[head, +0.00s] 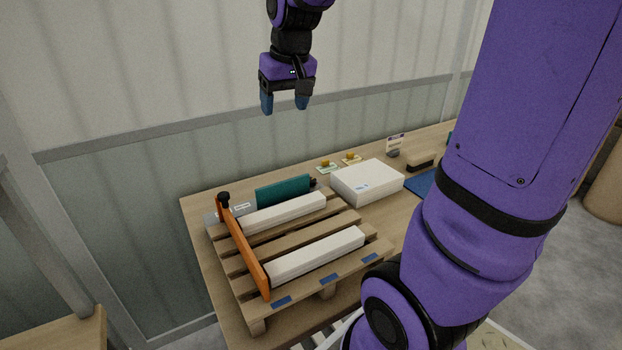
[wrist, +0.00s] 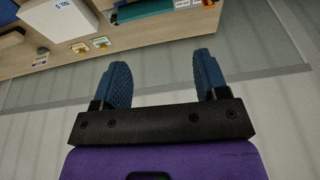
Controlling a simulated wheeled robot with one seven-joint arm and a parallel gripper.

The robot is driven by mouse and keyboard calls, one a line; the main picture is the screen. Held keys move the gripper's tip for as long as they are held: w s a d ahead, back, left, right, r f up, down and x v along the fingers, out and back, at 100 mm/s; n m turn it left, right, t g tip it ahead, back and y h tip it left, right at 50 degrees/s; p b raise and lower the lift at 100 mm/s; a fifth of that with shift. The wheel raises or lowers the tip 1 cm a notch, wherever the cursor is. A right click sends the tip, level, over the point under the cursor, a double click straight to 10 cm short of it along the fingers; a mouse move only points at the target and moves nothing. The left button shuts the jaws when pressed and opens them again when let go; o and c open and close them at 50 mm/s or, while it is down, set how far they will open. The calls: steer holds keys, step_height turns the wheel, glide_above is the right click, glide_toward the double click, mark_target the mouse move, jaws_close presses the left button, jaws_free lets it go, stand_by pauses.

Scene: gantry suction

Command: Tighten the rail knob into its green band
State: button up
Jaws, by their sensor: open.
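A small black knob (head: 223,198) stands at the back end of the orange rail (head: 243,250), which lies along the left side of a wooden pallet (head: 317,284). The knob looks like the rail knob, but it is too small to read its turn. I cannot make out a green band on it. My gripper (head: 285,104) hangs high above the back of the table, up and to the right of the knob, touching nothing. Its two blue fingers are apart and empty in the wrist view (wrist: 161,68). The knob does not show clearly there.
Two white bars (head: 315,256) (head: 283,214) lie on the pallet. A teal block (head: 283,191) stands behind them, with a white box (head: 367,182) to its right. Small yellow items on cards (head: 327,167) sit at the back. The wall (head: 120,190) is close behind the table.

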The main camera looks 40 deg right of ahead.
steer(key=w+d+f+m+g, duration=0.1)
steer(key=w+d+f+m, duration=0.1)
steer(key=w+d+f, duration=0.65)
steer(key=m+g, duration=0.1)
steer(key=g, duration=0.1)
glide_above(311, 179)
step_height(311, 179, down, 15)
step_height(311, 179, down, 11)
steer(key=shift+r, duration=0.2)
steer(key=c, duration=0.9)
